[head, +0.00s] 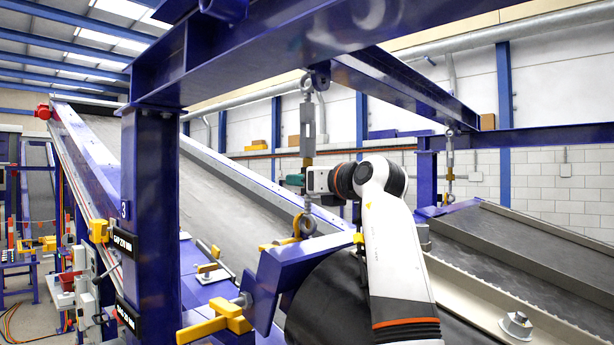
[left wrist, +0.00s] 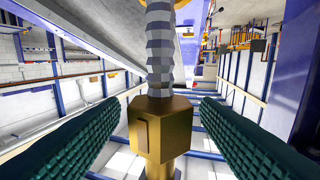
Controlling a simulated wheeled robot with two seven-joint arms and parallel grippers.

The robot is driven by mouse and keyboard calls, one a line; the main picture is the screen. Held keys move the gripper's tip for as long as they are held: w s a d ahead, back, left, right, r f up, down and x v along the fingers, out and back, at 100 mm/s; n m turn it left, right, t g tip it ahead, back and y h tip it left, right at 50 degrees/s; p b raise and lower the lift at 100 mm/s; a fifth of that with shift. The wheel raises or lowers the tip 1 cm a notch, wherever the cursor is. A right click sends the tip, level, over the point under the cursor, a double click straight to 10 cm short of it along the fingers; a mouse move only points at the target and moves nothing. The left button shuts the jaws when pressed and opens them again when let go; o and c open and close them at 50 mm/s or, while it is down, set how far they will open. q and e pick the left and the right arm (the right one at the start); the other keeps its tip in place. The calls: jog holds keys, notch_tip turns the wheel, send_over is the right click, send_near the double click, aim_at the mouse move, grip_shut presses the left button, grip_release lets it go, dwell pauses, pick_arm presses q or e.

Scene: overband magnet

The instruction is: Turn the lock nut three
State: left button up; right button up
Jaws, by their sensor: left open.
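A brass lock nut (left wrist: 160,128) with a mark on one face sits on a grey threaded rod (left wrist: 160,50) in the left wrist view. My left gripper (left wrist: 162,112) is open, with one green ribbed finger on each side of the nut and a visible gap to both. My right gripper is not in view.
A blue overhead beam (head: 300,30) runs above the turnbuckle. An eye bolt (head: 304,224) and a black drum (head: 325,305) are below. A second hanger (head: 450,160) is at right. Yellow-handled clamps (head: 215,322) stand out at lower left.

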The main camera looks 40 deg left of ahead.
pick_arm(q)
jog(key=b+v, duration=0.1)
jog(key=v, duration=0.7)
dwell(0.5)
jog(key=shift+o, duration=0.5)
jog(key=o, duration=0.5)
jog(key=shift+c, duration=0.2)
jog(key=b+v, duration=0.5)
jog(key=v, duration=0.7)
